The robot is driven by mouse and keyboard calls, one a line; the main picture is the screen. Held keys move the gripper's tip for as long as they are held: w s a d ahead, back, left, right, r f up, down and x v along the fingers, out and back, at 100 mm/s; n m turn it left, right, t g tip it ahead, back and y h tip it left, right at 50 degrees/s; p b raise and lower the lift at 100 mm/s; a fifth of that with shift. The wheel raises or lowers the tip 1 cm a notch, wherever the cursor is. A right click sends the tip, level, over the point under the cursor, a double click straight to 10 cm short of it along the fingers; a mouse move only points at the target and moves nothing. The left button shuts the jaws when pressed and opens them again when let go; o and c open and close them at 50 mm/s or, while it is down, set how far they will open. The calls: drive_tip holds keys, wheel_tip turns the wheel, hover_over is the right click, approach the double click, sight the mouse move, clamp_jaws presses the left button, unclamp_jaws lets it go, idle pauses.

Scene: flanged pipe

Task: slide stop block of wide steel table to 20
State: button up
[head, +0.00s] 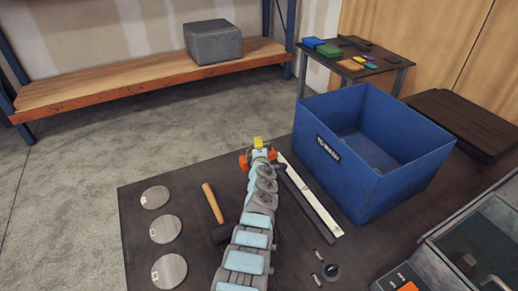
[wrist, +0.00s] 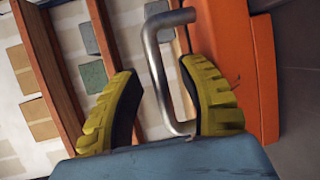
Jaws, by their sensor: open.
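The stop block is an orange body (wrist: 232,45) with a bent steel bar handle (wrist: 158,75) in the wrist view. My gripper (wrist: 165,105) is open, with its yellow ribbed fingers on either side of the handle's lower part. A gap shows between the handle and the left finger; whether the right finger touches it, I cannot tell. In the head view, orange parts (head: 244,161) show on both sides of my gripper (head: 258,141), and my arm hides much of that spot. A pale strip (head: 312,198) runs beside a dark rail (head: 293,188); its markings are too small to read.
A blue bin (head: 392,185) stands close to the right of the pale strip. A hammer (head: 213,203) and several grey discs (head: 165,229) lie on the dark tabletop (head: 140,265) to the left. Small parts (head: 330,270) lie near the front. In the wrist view, a tiled surface (wrist: 70,90) lies beyond reddish-brown bars.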

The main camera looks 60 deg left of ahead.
clamp_jaws()
drive_tip(key=shift+d, duration=0.15)
